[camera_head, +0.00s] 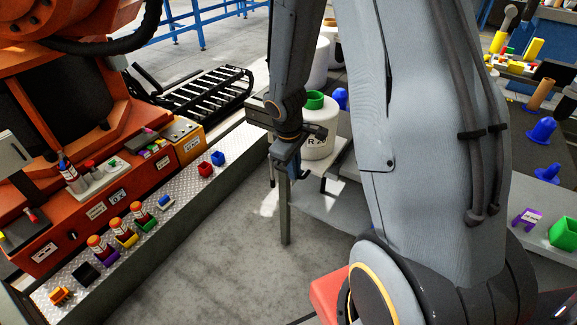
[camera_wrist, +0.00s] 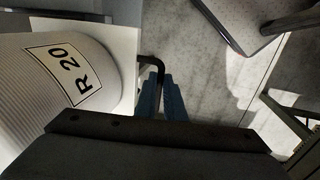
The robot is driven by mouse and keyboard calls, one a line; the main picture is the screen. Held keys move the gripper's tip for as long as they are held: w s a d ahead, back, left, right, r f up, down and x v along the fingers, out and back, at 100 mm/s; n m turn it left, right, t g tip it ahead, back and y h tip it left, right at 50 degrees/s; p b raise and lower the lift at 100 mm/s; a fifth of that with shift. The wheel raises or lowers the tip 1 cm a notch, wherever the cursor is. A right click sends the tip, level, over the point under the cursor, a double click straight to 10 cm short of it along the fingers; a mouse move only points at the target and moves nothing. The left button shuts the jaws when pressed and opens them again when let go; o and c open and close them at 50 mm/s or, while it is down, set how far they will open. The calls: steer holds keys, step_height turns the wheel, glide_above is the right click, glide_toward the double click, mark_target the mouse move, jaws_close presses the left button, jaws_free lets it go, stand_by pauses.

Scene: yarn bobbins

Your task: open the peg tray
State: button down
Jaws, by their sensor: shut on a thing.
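The peg tray (camera_wrist: 124,45) shows in the wrist view as a pale flat panel beside a large white bobbin (camera_wrist: 45,70) labelled R 20. A dark bent handle (camera_wrist: 152,63) stands out from the tray's edge. My gripper (camera_wrist: 161,97) has its two blue fingers at the lower end of this handle and is shut on it. In the head view my gripper (camera_head: 288,155) hangs at the front of the stand, left of the white bobbin (camera_head: 320,143). My own arm hides part of the stand, and the exact finger contact is partly hidden.
An orange machine (camera_head: 80,160) with a metal ledge (camera_head: 160,215) carrying small coloured parts stands at the left. A grey post (camera_head: 285,215) is just below my gripper. A dark table (camera_head: 525,135) with blue cones is at the right. The grey floor (camera_head: 215,240) between is clear.

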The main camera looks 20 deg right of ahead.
steer(key=shift+s+a, duration=0.25)
steer(key=c, duration=1.8)
jaws_free()
steer(key=shift+c, duration=0.2)
step_height(320, 180, up, 8)
steer(key=a, duration=0.1)
steer(key=shift+s+f, duration=0.15)
steer(key=shift+s, duration=0.25)
steer(key=shift+a, duration=0.1)
steer(key=s+a+r+m+y, duration=0.1)
steer(key=s+a+r+m, duration=0.1)
steer(key=s, duration=0.4)
steer(key=s+a+r+m, duration=0.3)
steer(key=s+a+m, duration=0.1)
steer(key=s, duration=0.3)
steer(key=shift+a+m+g+y, duration=0.25)
steer(key=shift+m+g+y, duration=0.05)
steer(key=shift+y, duration=0.1)
